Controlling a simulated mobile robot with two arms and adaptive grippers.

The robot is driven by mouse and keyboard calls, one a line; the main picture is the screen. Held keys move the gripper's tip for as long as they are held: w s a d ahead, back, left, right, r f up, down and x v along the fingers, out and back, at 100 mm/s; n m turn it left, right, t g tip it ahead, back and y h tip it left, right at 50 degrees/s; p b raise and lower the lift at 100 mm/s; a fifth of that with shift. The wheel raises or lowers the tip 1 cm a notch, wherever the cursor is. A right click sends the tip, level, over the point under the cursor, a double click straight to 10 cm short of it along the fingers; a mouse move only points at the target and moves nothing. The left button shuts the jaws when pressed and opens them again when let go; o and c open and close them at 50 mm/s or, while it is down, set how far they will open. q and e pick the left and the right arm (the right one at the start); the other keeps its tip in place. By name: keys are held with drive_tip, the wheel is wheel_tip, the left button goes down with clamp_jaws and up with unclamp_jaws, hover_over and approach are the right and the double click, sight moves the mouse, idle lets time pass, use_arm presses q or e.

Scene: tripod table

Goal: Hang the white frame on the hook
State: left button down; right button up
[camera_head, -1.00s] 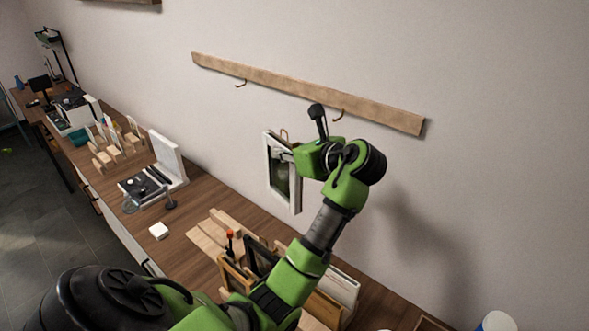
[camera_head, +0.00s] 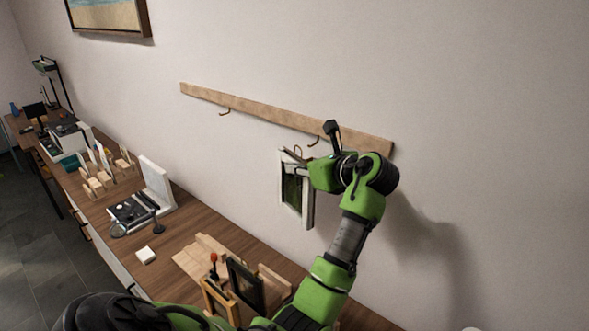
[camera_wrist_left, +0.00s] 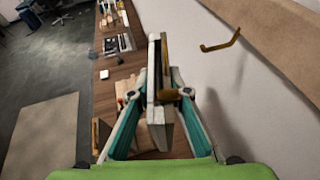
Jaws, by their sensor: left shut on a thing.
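The white frame (camera_head: 308,203) with a dark green picture hangs upright in the air in front of the wall, below the wooden rail (camera_head: 270,116). A brass loop (camera_head: 298,151) stands up from its top. My left gripper (camera_head: 298,160) is shut on the frame's upper part; in the left wrist view its fingers (camera_wrist_left: 170,94) close on the frame (camera_wrist_left: 157,110), seen nearly edge-on. The right hook (camera_head: 314,141) is just right of and slightly above the loop in the head view; loop and hook look apart. A brass hook (camera_wrist_left: 221,42) also shows in the left wrist view. My right gripper is out of view.
The left hook (camera_head: 225,112) on the rail is bare. The wooden counter (camera_head: 208,222) below carries a wooden rack with standing frames (camera_head: 245,285), a white block (camera_head: 146,256) and a black device. A picture (camera_head: 110,16) hangs at upper left.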

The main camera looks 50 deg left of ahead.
use_arm(q)
drive_tip(key=shift+w+a, duration=0.2)
drive_tip(key=shift+w, duration=0.6)
drive_tip(key=w, duration=0.1)
drive_tip(key=w+f, duration=0.1)
drive_tip(key=w, duration=0.2)
drive_tip(key=shift+w+a+f, duration=0.15)
drive_tip(key=shift+w+a, duration=0.1)
drive_tip(key=shift+w, duration=0.05)
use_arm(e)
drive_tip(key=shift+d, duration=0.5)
